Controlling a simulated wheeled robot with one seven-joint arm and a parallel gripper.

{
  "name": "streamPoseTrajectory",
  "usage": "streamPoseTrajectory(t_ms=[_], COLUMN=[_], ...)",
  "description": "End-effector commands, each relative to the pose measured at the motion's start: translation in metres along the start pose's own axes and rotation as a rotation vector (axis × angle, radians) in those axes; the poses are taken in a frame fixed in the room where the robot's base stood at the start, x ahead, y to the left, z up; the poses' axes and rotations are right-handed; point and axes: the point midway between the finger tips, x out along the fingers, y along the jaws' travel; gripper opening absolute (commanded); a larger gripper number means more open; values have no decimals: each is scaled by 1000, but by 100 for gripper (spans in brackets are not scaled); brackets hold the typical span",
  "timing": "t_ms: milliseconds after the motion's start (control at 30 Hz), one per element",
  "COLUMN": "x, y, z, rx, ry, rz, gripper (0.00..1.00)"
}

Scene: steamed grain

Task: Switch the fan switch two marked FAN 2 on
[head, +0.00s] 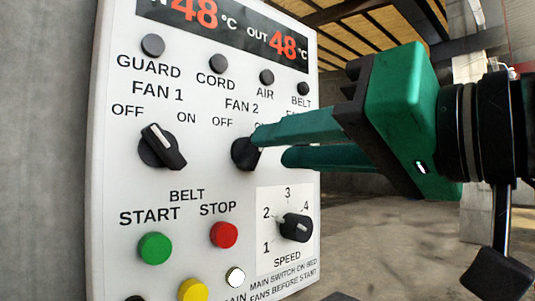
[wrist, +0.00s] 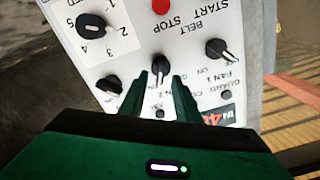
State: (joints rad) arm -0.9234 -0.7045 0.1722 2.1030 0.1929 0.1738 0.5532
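The FAN 2 switch is a black rotary knob (head: 245,153) on the white control panel, under the FAN 2 label with OFF at its left. The ON label is mostly hidden behind my finger. My gripper (head: 268,147) has green fingers that stand apart, with their tips at the right of the knob in the head view. In the wrist view, where the panel appears upside down, the knob (wrist: 159,65) shows between and just beyond the two fingertips (wrist: 160,77). I cannot tell whether the fingers touch it. Its exact pointer direction is unclear.
The FAN 1 knob (head: 161,146) is at the left, its pointer towards OFF. Below are the green START button (head: 155,248), red STOP button (head: 224,235) and SPEED dial (head: 296,227). Indicator lamps sit above. Open floor lies right of the panel.

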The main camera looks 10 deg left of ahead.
Motion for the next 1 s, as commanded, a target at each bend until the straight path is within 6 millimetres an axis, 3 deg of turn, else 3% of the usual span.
streamPoseTrajectory(t_ms=[300,700,833,1000], x=[35,40,40,40], y=[0,1,1,2], z=[0,0,0,0], rx=[0,0,0,2], ry=[-1,0,0,0], rz=[1,1,2,4], gripper=[30,30,0,0])
